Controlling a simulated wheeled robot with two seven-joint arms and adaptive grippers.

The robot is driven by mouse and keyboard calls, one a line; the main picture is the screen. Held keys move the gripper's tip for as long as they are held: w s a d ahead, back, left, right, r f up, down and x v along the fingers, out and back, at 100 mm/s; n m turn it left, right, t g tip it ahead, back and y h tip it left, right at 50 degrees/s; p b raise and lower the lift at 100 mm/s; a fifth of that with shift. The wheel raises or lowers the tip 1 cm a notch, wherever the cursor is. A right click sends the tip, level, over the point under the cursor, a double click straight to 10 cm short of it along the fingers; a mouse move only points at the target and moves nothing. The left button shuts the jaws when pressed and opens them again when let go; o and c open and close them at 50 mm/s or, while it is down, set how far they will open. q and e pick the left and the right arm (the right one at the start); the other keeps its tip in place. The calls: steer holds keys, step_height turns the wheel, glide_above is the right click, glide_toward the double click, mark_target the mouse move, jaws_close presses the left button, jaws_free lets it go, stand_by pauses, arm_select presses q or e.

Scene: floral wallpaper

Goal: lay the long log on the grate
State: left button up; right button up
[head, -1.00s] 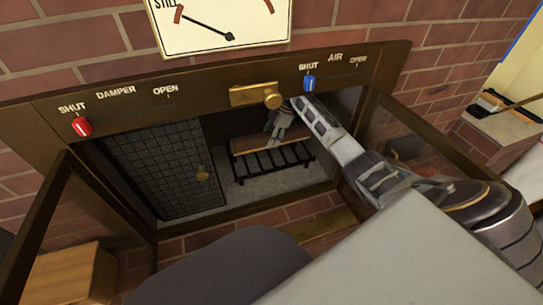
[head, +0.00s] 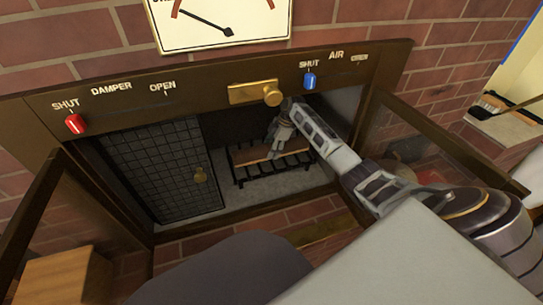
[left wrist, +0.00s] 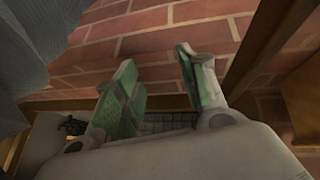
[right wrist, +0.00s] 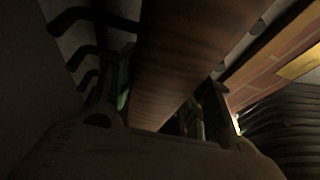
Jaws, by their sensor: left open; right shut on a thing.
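The long log (head: 250,154), brown and squared, lies lengthwise over the black barred grate (head: 241,183) inside the open firebox. My right gripper (head: 273,154) reaches in from the right and is shut on the log near its middle. In the right wrist view the log (right wrist: 185,60) runs between the fingers (right wrist: 160,105), with dark grate prongs (right wrist: 95,22) beside it. The log is level with or just above the bars; I cannot tell if it touches them. My left gripper (left wrist: 160,75) is open and empty, facing brick outside; it is out of the head view.
Glass doors stand open at the left (head: 38,205) and right (head: 430,140). A dark mesh screen (head: 155,170) covers the firebox's left part. A brass latch (head: 255,94) and red (head: 75,124) and blue (head: 310,81) knobs sit on the frame above. A wooden block (head: 65,278) is lower left.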

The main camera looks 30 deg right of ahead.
steer(key=shift+f, duration=0.35)
steer(key=shift+f+b, duration=0.5)
steer(key=shift+f, duration=0.3)
arm_select(q)
steer(key=shift+d+f, duration=0.15)
steer(key=shift+f, duration=0.65)
steer(key=shift+d+f, duration=0.15)
steer(key=shift+f, duration=0.65)
arm_select(e)
steer(key=shift+f, duration=0.55)
arm_select(q)
steer(key=shift+t+h, duration=0.3)
arm_select(e)
steer(key=shift+f, duration=0.1)
steer(key=o, duration=1.5)
